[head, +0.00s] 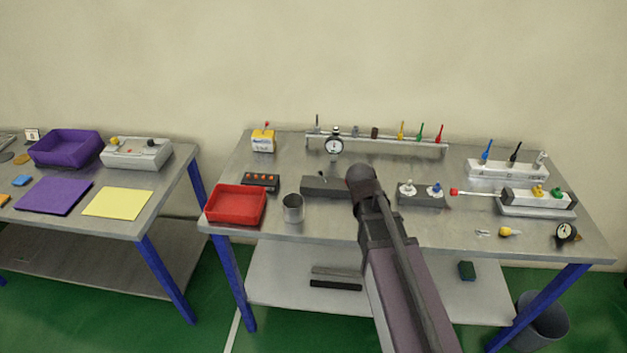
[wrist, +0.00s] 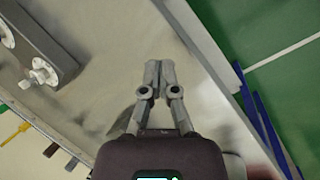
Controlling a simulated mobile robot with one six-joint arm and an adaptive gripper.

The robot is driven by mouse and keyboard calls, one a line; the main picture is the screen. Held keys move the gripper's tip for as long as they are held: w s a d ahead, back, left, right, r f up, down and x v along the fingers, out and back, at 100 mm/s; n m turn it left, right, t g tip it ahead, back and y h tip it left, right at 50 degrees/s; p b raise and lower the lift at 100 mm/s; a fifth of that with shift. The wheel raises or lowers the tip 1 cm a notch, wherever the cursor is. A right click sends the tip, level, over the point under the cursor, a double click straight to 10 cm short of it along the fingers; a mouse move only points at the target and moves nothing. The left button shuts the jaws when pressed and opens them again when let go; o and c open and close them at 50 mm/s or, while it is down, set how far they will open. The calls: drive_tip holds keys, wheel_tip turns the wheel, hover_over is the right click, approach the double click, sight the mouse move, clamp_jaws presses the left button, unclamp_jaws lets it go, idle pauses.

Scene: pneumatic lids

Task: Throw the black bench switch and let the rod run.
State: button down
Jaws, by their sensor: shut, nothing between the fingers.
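A black lever switch (head: 515,152) stands on a white block (head: 507,171) at the back right of the bench, between a blue lever (head: 487,150) and a grey one (head: 541,158). In front, a white cylinder (head: 530,197) has a thin rod (head: 478,193) reaching left to a red tip (head: 454,191). My gripper (wrist: 153,68) is shut and empty in the wrist view, over bare bench top near the bench edge. My arm hides it in the head view. The black switch is not recognisable in the wrist view.
A grey block with two knobs (head: 421,197) stands left of the rod tip. A red tray (head: 235,204), a metal cup (head: 292,208) and a dark block (head: 326,187) are left of my arm. A rail (head: 390,145) with several coloured levers runs along the back. A gauge (head: 566,232) sits front right.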

sight(323, 177)
drive_tip(key=w+a+n, duration=0.1)
drive_tip(key=a+n, duration=0.1)
drive_tip(key=w+a+n+t+h+b, duration=0.1)
drive_tip(key=w+a+n, duration=0.1)
drive_tip(key=w+a+n+h, duration=0.1)
drive_tip(key=w+a+n, duration=0.1)
drive_tip(key=shift+w+a+r+n, duration=0.1)
drive_tip(key=shift+r+n, duration=0.05)
drive_tip(key=shift+n, duration=0.15)
drive_tip(key=w+a+n, duration=0.1)
drive_tip(key=a+n, duration=0.1)
drive_tip(key=w+a+r+n+t+h+b, duration=0.1)
drive_tip(key=a+n, duration=0.1)
drive_tip(key=w+a+n+t+h, duration=0.1)
drive_tip(key=a+n, duration=0.1)
drive_tip(key=a, duration=0.1)
drive_tip(key=shift+w+r+b, duration=0.15)
drive_tip(key=shift+w+b, duration=0.1)
drive_tip(key=shift+b, duration=0.1)
drive_tip(key=w+a+r+n+t+h+b, duration=0.1)
drive_tip(key=w+a+r+n+t+h, duration=0.1)
drive_tip(key=a+n, duration=0.7)
drive_tip(key=a+r+t, duration=0.1)
drive_tip(key=a+t, duration=0.1)
drive_tip(key=a, duration=0.2)
drive_tip(key=shift+w+a+r+h+b, duration=0.15)
drive_tip(key=shift+r+h+b, duration=0.15)
drive_tip(key=shift+h+b, duration=0.1)
drive_tip(key=shift+w, duration=0.1)
